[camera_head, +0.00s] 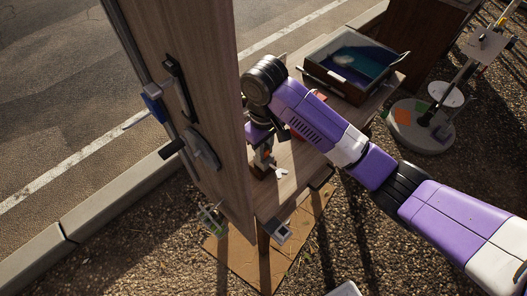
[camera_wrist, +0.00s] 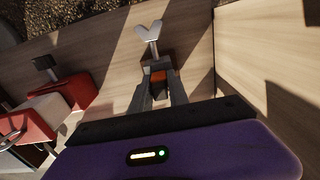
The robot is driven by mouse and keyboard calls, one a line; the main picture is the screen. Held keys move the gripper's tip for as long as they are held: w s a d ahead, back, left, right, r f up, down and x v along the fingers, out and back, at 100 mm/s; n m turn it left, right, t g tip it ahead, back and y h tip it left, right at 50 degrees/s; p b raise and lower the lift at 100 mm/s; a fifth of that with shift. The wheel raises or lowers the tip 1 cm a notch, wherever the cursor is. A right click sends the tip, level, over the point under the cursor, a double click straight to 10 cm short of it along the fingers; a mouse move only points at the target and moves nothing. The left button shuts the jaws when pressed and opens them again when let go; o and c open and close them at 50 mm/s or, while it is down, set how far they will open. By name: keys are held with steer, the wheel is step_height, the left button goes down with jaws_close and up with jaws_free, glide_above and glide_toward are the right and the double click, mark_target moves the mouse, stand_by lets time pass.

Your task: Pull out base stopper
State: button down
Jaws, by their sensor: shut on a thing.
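What looks like the base stopper is a small dark and orange piece (camera_wrist: 158,77) with a pale forked tip (camera_wrist: 149,33), low over the wooden shelf. My gripper (camera_wrist: 157,88) is shut on this piece, one finger on each side of it. In the head view, my gripper (camera_head: 262,160) reaches down beside the tall wooden panel, and the pale forked tip (camera_head: 280,172) shows near the shelf. The fingers hide part of the piece. I cannot tell whether it touches the shelf.
The tall wooden panel (camera_head: 190,80) with a metal rod and handles stands left of my arm. A red and white object (camera_wrist: 60,100) is left of my gripper in the wrist view. A dark open box (camera_head: 350,65) stands on the shelf behind. A pole stand (camera_head: 420,140) is at right.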

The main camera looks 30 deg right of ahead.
steer(key=shift+r+p, duration=0.7)
steer(key=shift+p, duration=0.25)
stand_by(0.6)
steer(key=shift+r+p, duration=2.35)
steer(key=shift+p, duration=0.1)
steer(key=shift+r, duration=2.1)
